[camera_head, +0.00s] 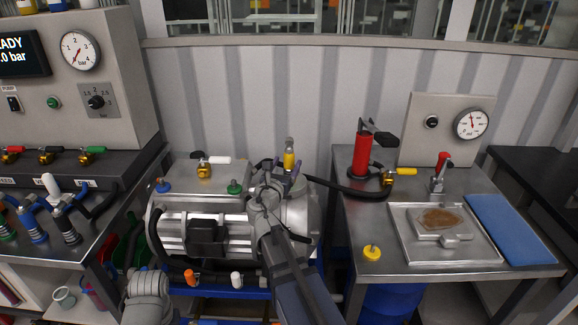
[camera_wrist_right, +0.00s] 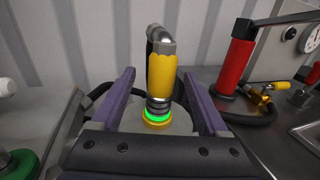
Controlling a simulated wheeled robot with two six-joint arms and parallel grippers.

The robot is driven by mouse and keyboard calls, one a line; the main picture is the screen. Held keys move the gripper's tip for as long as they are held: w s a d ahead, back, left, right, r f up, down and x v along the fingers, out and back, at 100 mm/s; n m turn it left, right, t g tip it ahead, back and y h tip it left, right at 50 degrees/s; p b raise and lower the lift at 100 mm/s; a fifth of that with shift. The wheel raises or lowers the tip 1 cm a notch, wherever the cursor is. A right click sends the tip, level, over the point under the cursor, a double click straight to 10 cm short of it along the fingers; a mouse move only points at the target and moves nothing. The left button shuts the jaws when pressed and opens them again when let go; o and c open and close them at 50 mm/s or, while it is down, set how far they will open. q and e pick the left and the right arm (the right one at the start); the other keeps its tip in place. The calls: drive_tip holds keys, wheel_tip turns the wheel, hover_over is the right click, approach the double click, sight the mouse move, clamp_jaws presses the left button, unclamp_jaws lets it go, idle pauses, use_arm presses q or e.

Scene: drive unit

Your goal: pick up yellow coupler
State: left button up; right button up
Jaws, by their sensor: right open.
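The yellow coupler (camera_head: 289,160) stands upright on top of the silver drive unit (camera_head: 185,225). In the right wrist view the coupler (camera_wrist_right: 161,76) has a yellow ribbed sleeve, a metal elbow on top and a glowing green ring above a yellow base. My right gripper (camera_head: 280,177) is open, with its purple fingers (camera_wrist_right: 160,84) either side of the coupler in that view. Gaps show between sleeve and fingers; I cannot tell how far the fingertips are from it in depth. My left gripper is not in view.
Green (camera_head: 235,187) and blue (camera_head: 162,185) knobs and a white-handled valve (camera_head: 206,168) sit on the unit. On the right bench stand a red pump (camera_head: 362,152), a metal tray (camera_head: 402,240) and a blue mat (camera_head: 505,225). A black hose (camera_head: 345,187) runs behind the gripper.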

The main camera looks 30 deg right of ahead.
drive_tip(key=shift+x, duration=2.9)
drive_tip(key=shift+s+f, duration=0.15)
drive_tip(key=shift+f, duration=0.05)
clamp_jaws()
